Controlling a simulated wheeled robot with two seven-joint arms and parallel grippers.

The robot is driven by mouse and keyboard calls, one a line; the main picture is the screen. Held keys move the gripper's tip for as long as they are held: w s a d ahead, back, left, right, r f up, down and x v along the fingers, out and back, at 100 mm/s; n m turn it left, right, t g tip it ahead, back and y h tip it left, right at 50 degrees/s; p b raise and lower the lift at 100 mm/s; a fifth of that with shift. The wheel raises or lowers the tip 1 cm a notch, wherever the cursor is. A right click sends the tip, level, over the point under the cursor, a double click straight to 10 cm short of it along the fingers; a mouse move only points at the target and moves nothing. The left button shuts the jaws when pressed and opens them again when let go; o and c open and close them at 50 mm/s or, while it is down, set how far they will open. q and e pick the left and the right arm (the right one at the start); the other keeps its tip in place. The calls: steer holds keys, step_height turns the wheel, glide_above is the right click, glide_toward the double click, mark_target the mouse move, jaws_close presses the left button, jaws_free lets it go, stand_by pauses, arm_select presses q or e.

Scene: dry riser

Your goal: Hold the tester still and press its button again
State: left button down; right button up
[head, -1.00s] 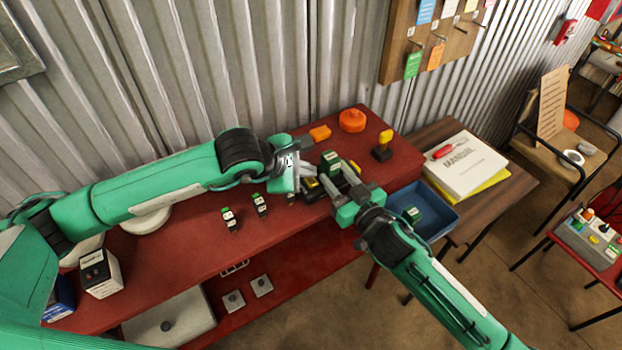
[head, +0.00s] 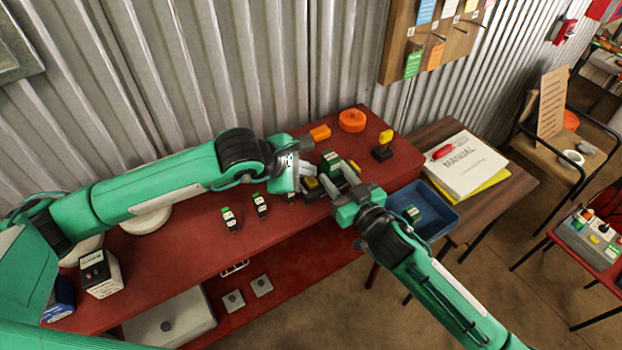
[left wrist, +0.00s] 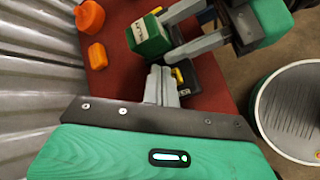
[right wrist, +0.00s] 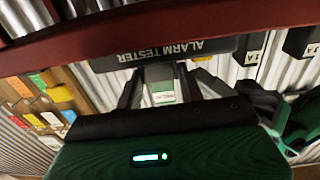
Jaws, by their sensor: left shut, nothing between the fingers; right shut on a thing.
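The alarm tester (head: 316,194) is a black box on the red bench, with yellow parts; its lettering shows upside down in the right wrist view (right wrist: 165,52). My right gripper (right wrist: 162,90) is shut on a green-and-white module (left wrist: 148,36) at the tester; I cannot tell how far the module is seated in it. My left gripper (left wrist: 162,75) is shut and empty, its fingertips right beside the yellow button (left wrist: 179,76). Whether they touch the button cannot be told. My grippers partly hide the tester in the head view.
Two small modules (head: 230,219) stand on the bench to the left. Orange pieces (head: 351,120) and a yellow-topped black device (head: 383,146) stand behind. A blue tray (head: 440,222) with a module is at right, near a manual (head: 462,165). Corrugated wall is close behind.

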mark_target(307, 186)
stand_by(0.6)
arm_select(q)
steer(key=shift+f, duration=0.4)
steer(key=shift+f, duration=0.5)
stand_by(0.7)
steer(key=shift+r, duration=0.95)
step_height(307, 186, up, 5)
stand_by(0.4)
stand_by(0.5)
